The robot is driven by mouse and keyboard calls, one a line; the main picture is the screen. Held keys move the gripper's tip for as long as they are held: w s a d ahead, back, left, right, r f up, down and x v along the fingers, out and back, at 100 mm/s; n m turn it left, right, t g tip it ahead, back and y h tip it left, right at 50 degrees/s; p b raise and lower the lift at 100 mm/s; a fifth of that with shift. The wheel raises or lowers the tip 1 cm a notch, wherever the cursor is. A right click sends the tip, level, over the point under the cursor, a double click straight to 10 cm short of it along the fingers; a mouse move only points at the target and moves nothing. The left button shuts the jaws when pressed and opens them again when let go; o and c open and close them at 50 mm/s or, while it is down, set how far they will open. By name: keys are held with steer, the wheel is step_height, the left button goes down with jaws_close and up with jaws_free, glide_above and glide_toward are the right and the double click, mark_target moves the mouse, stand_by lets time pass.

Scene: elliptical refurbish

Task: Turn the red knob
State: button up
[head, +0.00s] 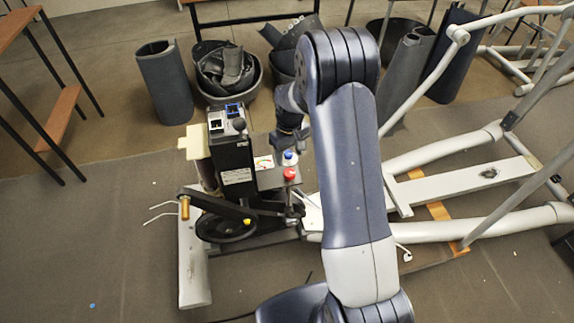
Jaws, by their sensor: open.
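My gripper (290,142) is a small dark shape at the left edge of my arm, a little behind the two knobs in the picture. It is open and looks apart from the red knob, with nothing seen between its fingers. My own arm hides part of the gripper's surroundings. The exact gap to the blue knob cannot be told.
A black flywheel (226,226) with a crank arm is in front. White elliptical frame tubes (470,170) extend right. Dark bins with scraps (228,75) stand behind, and a wooden table (17,22) is at left.

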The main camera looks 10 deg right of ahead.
mark_target(289, 172)
step_height(289, 172, down, 8)
steer(key=shift+f, duration=0.1)
stand_by(0.4)
steer(key=c, duration=1)
